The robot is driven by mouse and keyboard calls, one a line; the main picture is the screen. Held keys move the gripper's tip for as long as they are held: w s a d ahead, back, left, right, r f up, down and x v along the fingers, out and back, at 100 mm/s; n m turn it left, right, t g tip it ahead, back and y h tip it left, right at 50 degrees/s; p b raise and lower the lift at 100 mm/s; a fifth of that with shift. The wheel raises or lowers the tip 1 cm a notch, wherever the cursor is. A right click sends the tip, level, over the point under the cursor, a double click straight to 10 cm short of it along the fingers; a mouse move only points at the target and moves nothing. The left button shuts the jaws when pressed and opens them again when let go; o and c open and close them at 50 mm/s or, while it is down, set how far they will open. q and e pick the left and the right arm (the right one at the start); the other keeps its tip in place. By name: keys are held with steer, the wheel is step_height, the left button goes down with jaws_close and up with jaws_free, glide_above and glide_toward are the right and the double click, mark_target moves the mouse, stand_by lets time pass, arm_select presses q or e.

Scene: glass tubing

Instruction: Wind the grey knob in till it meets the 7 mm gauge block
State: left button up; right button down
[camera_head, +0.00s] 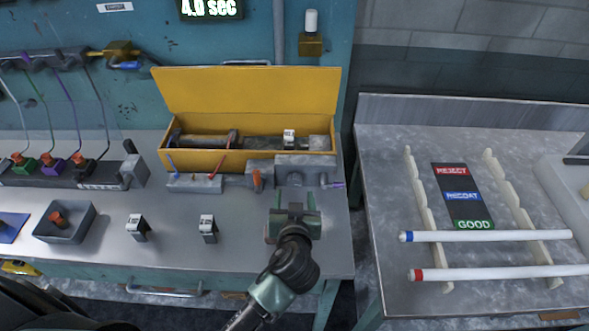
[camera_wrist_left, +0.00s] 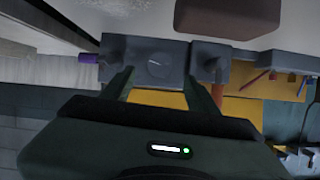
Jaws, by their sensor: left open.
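The grey knob (camera_head: 295,180) is on the front of a grey fixture (camera_head: 318,168) at the yellow box's front right. In the left wrist view it appears as a round grey face with a pale line (camera_wrist_left: 157,63). My left gripper (camera_head: 294,202) is open just in front of the knob. In the wrist view its fingers (camera_wrist_left: 160,76) stand apart either side of the knob's face; I cannot tell whether they touch it. Small dark blocks with white labels stand on the bench (camera_head: 138,228) (camera_head: 208,229), and another is in the box (camera_head: 289,137). Their numbers are unreadable, so the 7 mm gauge block is uncertain.
The yellow box (camera_head: 235,95) has its lid up. An orange-red handle (camera_head: 257,180) is close left of the knob, and a purple tip (camera_head: 338,184) is at right. A grey tray (camera_head: 65,222) stands left. Tubes lie on the right table (camera_head: 390,285).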

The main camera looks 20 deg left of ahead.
mark_target(295, 184)
arm_select(q)
steer(key=shift+w+a+f, duration=0.1)
steer(key=shift+w, duration=0.35)
steer(key=shift+w+a+f, duration=0.1)
steer(key=shift+w, duration=0.2)
steer(key=p+x, duration=0.1)
steer(key=x, duration=0.2)
steer(key=shift+w+a, duration=0.1)
steer(key=shift+p+x, duration=0.4)
steer(key=shift+x, duration=0.65)
steer(key=shift+w+f, duration=0.2)
jaws_close()
arm_select(e)
steer(key=shift+s+d+r, duration=0.1)
steer(key=shift+s+r, duration=0.65)
steer(key=shift+r, duration=0.1)
